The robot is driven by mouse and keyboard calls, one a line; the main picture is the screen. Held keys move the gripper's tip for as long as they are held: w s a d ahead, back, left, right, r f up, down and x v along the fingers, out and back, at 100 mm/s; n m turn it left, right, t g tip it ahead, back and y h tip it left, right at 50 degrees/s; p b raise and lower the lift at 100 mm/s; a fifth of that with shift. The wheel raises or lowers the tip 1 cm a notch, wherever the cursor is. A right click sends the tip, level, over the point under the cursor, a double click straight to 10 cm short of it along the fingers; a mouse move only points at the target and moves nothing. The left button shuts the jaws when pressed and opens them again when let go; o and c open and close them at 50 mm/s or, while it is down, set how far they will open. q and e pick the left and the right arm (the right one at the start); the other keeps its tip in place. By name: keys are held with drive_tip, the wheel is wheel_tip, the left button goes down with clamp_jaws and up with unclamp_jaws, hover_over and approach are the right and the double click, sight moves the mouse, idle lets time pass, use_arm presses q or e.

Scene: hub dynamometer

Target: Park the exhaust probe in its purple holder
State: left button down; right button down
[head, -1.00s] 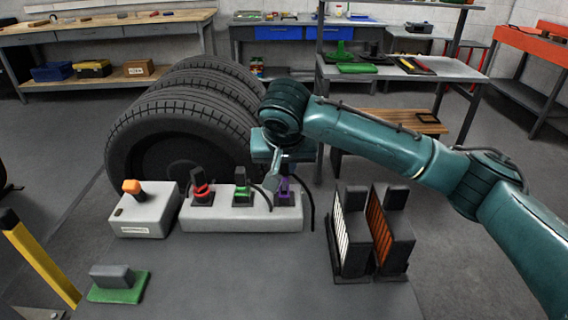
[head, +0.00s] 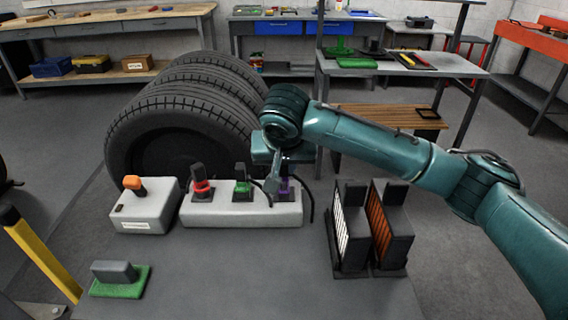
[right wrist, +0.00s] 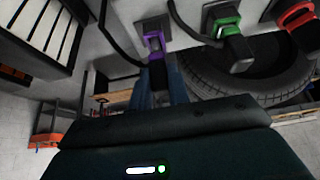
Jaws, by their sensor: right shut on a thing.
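The purple holder (right wrist: 151,27) is the rightmost of three on a pale block (head: 240,214) in the head view, where my gripper partly hides it. My right gripper (head: 275,186) is at this holder, shut on the exhaust probe. In the right wrist view the probe (right wrist: 157,66) is dark with a purple band and lines up with the holder. I cannot tell whether it is fully seated. My left gripper is not in view.
A green probe (head: 242,186) and a red probe (head: 202,185) stand in neighbouring holders. A grey box with an orange knob (head: 134,184) is at left. Large tyres (head: 185,125) rise behind, and two dark heater-like units (head: 372,228) stand at right. The front surface is mostly clear.

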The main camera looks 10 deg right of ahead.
drive_tip(key=shift+f, duration=0.2)
drive_tip(key=shift+f, duration=0.5)
drive_tip(key=c, duration=1.3)
unclamp_jaws()
drive_tip(key=shift+o, duration=0.2)
